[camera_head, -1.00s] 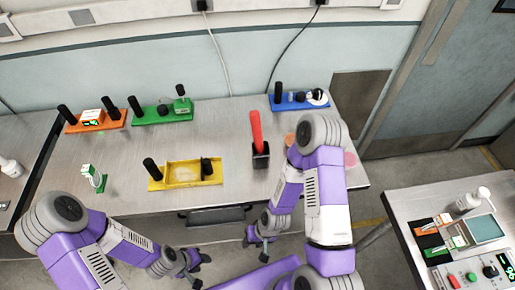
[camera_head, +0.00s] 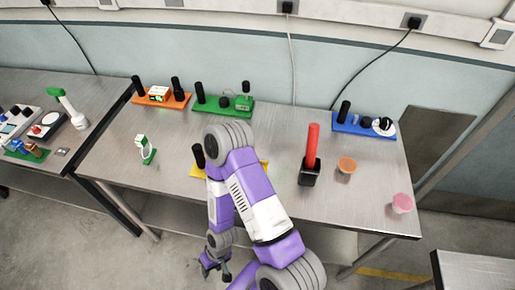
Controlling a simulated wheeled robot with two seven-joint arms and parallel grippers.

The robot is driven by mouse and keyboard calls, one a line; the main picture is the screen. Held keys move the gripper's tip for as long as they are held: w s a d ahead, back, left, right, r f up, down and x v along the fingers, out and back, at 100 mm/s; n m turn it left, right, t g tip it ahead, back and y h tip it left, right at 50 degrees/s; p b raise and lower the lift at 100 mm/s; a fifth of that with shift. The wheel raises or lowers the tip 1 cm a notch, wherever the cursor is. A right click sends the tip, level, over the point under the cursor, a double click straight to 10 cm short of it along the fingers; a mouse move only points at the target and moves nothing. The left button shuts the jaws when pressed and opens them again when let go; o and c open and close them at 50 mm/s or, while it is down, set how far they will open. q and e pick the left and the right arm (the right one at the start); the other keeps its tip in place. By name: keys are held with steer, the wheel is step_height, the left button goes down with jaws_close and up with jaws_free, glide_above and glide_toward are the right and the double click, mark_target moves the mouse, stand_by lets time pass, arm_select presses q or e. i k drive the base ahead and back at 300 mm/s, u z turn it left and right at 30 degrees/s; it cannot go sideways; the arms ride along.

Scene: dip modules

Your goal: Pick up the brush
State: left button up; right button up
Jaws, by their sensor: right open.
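The brush (camera_head: 312,140) is most likely the red-handled thing standing upright in a small black holder (camera_head: 310,175) on the right half of the steel table; its lower end is hidden in the holder. My right gripper (camera_head: 215,273) is open and empty, low in front of the table edge, to the left of and well below the brush. My right arm covers part of the yellow module in the middle. My left gripper is out of view.
An orange cup (camera_head: 347,165) stands close right of the holder, a pink one (camera_head: 402,203) near the table's right corner. Orange (camera_head: 178,103), green (camera_head: 213,106) and blue (camera_head: 353,124) modules line the back. A small green-based item (camera_head: 147,153) stands at the left.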

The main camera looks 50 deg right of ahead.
mark_target(313, 130)
steer(key=u, duration=0.6)
steer(key=k, duration=0.55)
steer(key=z, duration=1.4)
